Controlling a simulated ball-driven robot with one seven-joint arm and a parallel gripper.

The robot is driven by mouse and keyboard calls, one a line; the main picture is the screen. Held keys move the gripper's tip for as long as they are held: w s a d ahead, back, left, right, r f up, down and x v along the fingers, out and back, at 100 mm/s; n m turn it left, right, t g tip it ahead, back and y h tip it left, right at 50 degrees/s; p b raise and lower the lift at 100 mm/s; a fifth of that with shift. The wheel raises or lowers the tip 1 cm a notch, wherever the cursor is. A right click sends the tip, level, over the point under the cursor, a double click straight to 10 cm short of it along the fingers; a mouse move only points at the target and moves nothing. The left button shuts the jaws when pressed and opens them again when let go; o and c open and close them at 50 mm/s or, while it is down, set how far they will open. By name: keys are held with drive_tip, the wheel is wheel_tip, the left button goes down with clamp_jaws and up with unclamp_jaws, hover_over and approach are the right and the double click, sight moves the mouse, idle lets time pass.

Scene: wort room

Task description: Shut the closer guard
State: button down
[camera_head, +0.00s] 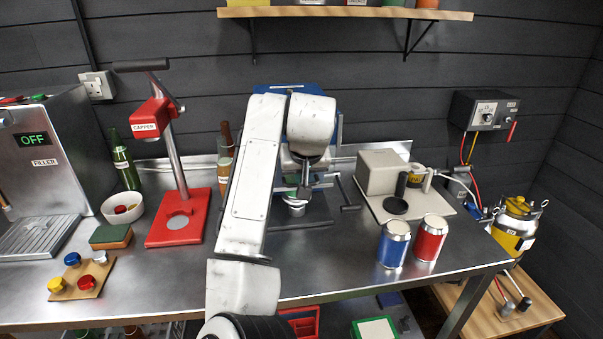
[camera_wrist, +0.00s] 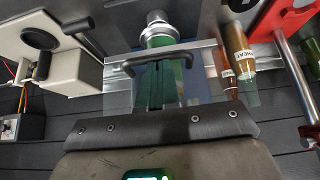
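The closer (camera_head: 288,90) is a blue machine at the middle back of the counter, largely hidden behind my arm in the head view. In the wrist view its see-through bluish guard (camera_wrist: 118,100) carries a black bar handle (camera_wrist: 200,48). A silver round part (camera_wrist: 155,22) shows beyond the handle. My gripper (camera_wrist: 165,66) is at the guard, with its dark fingers close together and their tips by the handle. I cannot tell whether they grip the bar. In the head view my gripper (camera_head: 304,192) is in front of the closer, and the guard is hard to make out.
The red capper (camera_head: 180,215) and brown bottles (camera_head: 225,160) stand left of the closer. A beige device (camera_head: 380,172) stands right, with a blue can (camera_head: 393,245) and a red can (camera_head: 430,238) before it. The front middle counter is clear beside my arm.

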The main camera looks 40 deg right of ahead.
drive_tip(key=r+p, duration=0.3)
drive_tip(key=p, duration=0.1)
drive_tip(key=shift+w+d+r, duration=0.25)
drive_tip(key=shift+w+r, duration=0.05)
drive_tip(key=shift+r, duration=0.1)
drive_tip(key=b+v, duration=0.1)
drive_tip(key=v, duration=0.9)
drive_tip(key=shift+b, duration=0.4)
drive_tip(key=shift+w, duration=0.1)
drive_tip(key=s+a+f+n, duration=0.1)
drive_tip(key=s+f+n, duration=0.15)
drive_tip(key=f, duration=0.55)
drive_tip(key=s+a+f+n+t, duration=0.1)
drive_tip(key=s+f, duration=0.3)
drive_tip(key=f, duration=0.3)
drive_tip(key=s+a+f+n, duration=0.1)
drive_tip(key=s+f, duration=0.2)
drive_tip(key=f, duration=0.5)
drive_tip(key=s+a+f+n+g+y, duration=0.15)
drive_tip(key=s+a+f+y, duration=0.25)
drive_tip(key=s+a+f, duration=0.8)
drive_tip(key=s+d+f+g, duration=0.3)
drive_tip(key=s+f+g, duration=0.1)
drive_tip(key=s, duration=0.7)
drive_tip(key=shift+f+h, duration=0.3)
drive_tip(key=shift+f, duration=0.3)
